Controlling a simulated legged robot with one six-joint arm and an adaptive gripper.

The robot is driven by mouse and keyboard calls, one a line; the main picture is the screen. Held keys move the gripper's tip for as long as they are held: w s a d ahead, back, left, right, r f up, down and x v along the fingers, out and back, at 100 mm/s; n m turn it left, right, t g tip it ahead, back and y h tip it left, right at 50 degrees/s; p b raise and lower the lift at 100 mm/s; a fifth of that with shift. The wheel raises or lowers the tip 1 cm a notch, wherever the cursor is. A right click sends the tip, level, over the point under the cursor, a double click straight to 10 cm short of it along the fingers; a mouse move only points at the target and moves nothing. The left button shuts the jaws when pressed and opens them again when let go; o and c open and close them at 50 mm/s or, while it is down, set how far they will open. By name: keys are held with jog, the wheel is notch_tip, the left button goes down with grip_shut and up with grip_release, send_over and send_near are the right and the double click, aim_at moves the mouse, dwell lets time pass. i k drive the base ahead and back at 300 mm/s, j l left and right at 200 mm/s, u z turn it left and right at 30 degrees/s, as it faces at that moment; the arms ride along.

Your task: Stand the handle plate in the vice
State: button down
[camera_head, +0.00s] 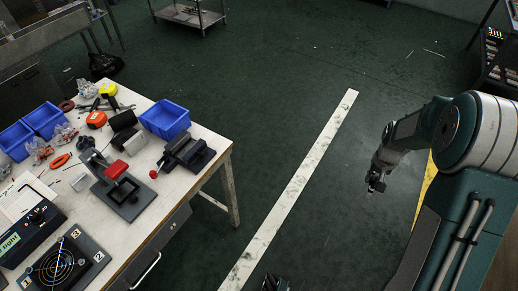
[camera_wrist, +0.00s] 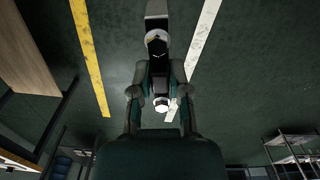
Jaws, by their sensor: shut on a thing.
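A dark vice (camera_head: 187,153) with a red-knobbed bar sits near the right edge of the workbench in the head view. My gripper (camera_head: 375,184) hangs over the floor at the right, well apart from the bench and the vice. In the wrist view my gripper (camera_wrist: 159,80) is shut on a narrow dark piece with a round pale spot, which appears to be the handle plate (camera_wrist: 157,22). It sticks out beyond the fingertips. In the head view the piece is too small and dark to make out clearly.
The workbench (camera_head: 205,188) holds a blue bin (camera_head: 165,119), a red-handled press (camera_head: 118,180), a fan unit (camera_head: 60,265) and several tools. Green floor with a white strip (camera_head: 295,185) lies clear between bench and arm. A shelf rack (camera_wrist: 295,150) shows in the wrist view.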

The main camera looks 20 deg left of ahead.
aim_at(186, 149)
jog(key=l+u, duration=0.1)
jog(key=u, duration=0.8)
jog(key=k+l+u, duration=0.1)
jog(key=u, duration=0.3)
